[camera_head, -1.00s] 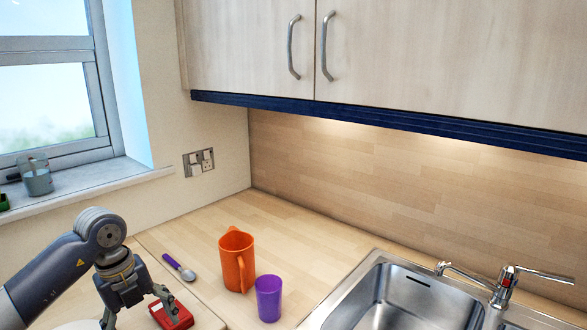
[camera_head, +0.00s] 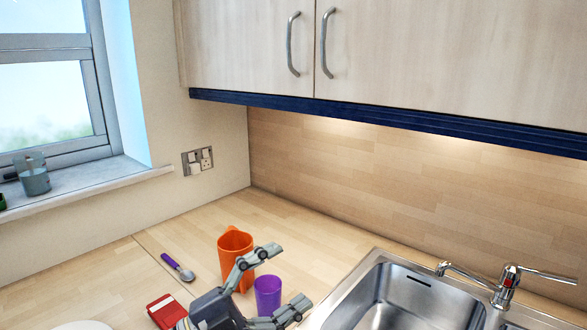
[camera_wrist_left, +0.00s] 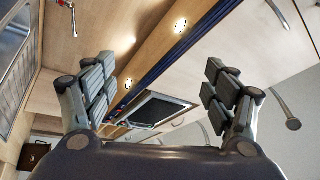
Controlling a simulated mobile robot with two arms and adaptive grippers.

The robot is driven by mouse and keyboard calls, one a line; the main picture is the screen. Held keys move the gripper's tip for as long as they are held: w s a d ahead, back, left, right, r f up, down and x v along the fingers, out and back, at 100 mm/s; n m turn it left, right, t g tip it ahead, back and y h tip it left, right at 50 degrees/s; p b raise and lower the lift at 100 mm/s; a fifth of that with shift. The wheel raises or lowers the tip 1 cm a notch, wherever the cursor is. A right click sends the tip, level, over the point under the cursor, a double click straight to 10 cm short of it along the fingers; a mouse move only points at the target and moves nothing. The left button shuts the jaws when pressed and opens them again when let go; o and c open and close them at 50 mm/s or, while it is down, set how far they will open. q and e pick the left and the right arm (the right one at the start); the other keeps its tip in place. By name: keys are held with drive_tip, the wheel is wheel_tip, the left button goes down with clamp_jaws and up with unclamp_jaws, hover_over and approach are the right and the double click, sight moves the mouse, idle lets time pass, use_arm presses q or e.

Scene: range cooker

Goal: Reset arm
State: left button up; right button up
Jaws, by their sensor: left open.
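My left gripper (camera_head: 282,283) is at the bottom centre of the head view, its fingers spread wide with nothing held. It stands in front of the orange jug (camera_head: 236,243) and the purple cup (camera_head: 268,296) and hides parts of both. I cannot tell whether it touches them. In the left wrist view my left gripper (camera_wrist_left: 158,88) also shows both fingers apart and empty, facing the cabinets and the wall. My right gripper is in neither view.
A red box (camera_head: 166,311) and a purple-handled scoop (camera_head: 178,267) lie on the worktop, left of the jug. A steel sink (camera_head: 408,296) with a tap (camera_head: 506,290) is at the right. Upper cabinets (camera_head: 420,60) overhang the back. The worktop's left part is mostly clear.

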use_arm(q)
drive_tip(key=w+a+f+n+t+y, duration=0.25)
drive_tip(key=a+n+t+y, duration=0.25)
drive_tip(key=a+n+y, duration=0.3)
drive_tip(key=w+a+f+n+t+y, duration=0.1)
drive_tip(key=a+f+n+t+y, duration=0.2)
drive_tip(key=a+n+t+y, duration=0.45)
drive_tip(key=s+a+f+n+g+y, duration=0.2)
drive_tip(key=s+f+n+g, duration=0.15)
drive_tip(key=f, duration=0.35)
drive_tip(key=s+a+f+n+g+y, duration=0.25)
drive_tip(key=f+n+g, duration=0.2)
drive_tip(key=f, duration=0.35)
drive_tip(key=s+d+f+g+h, duration=0.1)
drive_tip(key=s+f+g, duration=0.55)
drive_tip(key=s, duration=0.45)
drive_tip(key=s+f+g, duration=0.5)
drive_tip(key=s+f, duration=0.3)
drive_tip(key=s, duration=0.3)
wheel_tip(320, 180, down, 25)
drive_tip(key=s+g, duration=0.1)
drive_tip(key=s, duration=0.1)
drive_tip(key=s+a+f+g, duration=0.1)
drive_tip(key=s+a+f, duration=0.1)
drive_tip(key=s+f, duration=1.4)
drive_tip(key=shift+s+a+f+m, duration=0.35)
drive_tip(key=shift+a+m, duration=0.05)
drive_tip(key=shift+m, duration=0.05)
drive_tip(key=shift+o, duration=0.4)
